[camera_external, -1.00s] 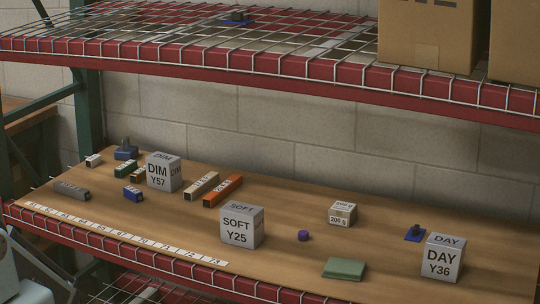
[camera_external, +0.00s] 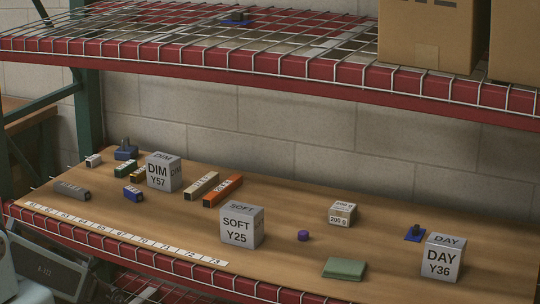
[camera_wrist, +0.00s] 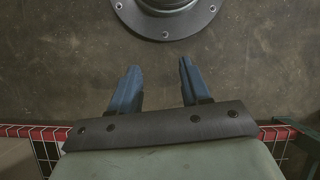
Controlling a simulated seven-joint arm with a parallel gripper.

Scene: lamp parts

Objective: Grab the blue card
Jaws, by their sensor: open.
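A small flat blue piece (camera_external: 413,237) with a dark knob on it lies on the wooden shelf, just left of the block marked DAY Y36. A similar blue piece (camera_external: 237,21) with a dark part lies on the upper wire shelf. I cannot tell which of these is the blue card. A small blue box (camera_external: 133,194) lies at the left, and a blue-grey part (camera_external: 125,152) stands behind it. My gripper (camera_wrist: 155,82) shows in the wrist view with two blue fingers wide apart and nothing between them.
Blocks marked SOFT Y25 (camera_external: 240,228), DAY Y36 (camera_external: 442,259) and DIM Y57 (camera_external: 163,172) stand on the shelf. A green folded piece (camera_external: 344,269), a purple cylinder (camera_external: 303,236) and a 200 g box (camera_external: 342,214) lie between. The upper shelf's red edge (camera_external: 270,59) overhangs the back.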

